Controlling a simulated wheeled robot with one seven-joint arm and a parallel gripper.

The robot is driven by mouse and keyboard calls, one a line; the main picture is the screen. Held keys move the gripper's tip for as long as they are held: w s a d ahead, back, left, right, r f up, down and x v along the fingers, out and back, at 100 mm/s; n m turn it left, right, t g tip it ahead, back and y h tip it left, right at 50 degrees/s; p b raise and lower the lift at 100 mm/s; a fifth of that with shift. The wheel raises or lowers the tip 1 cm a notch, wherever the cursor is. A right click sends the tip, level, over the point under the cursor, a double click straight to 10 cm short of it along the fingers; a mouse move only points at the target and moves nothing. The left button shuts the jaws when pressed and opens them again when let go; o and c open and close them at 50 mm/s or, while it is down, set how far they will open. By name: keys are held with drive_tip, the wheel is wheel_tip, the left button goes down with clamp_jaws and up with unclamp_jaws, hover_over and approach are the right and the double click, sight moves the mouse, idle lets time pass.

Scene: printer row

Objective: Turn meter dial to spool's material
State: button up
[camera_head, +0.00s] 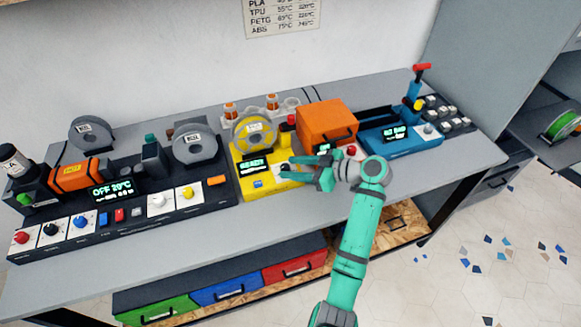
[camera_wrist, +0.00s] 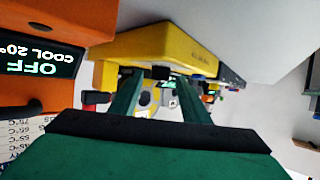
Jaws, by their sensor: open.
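The yellow meter (camera_head: 245,181) stands mid-bench with a lit green display (camera_head: 252,166), too small to read surely. A dial (camera_head: 284,168) on its front right is partly hidden by my gripper, and its setting cannot be read. A yellow-flanged spool (camera_head: 254,131) stands at the meter's back; its label is unreadable. My gripper (camera_head: 303,171) is open and empty, at the meter's front right corner close to the dial. In the wrist view, my gripper (camera_wrist: 158,76) has its two fingers apart in front of the yellow body (camera_wrist: 160,45); contact cannot be told.
An orange box (camera_head: 327,122) stands right of the meter; its display (camera_wrist: 40,60) reads OFF, COOL 20° in the wrist view. A black console (camera_head: 120,214) with several knobs lies left, a blue unit (camera_head: 402,143) right. Grey spools (camera_head: 193,144) stand behind. A temperature chart (camera_head: 283,15) hangs above.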

drive_tip(key=v, duration=0.9)
drive_tip(key=shift+s+d, duration=0.15)
drive_tip(key=shift+d, duration=0.15)
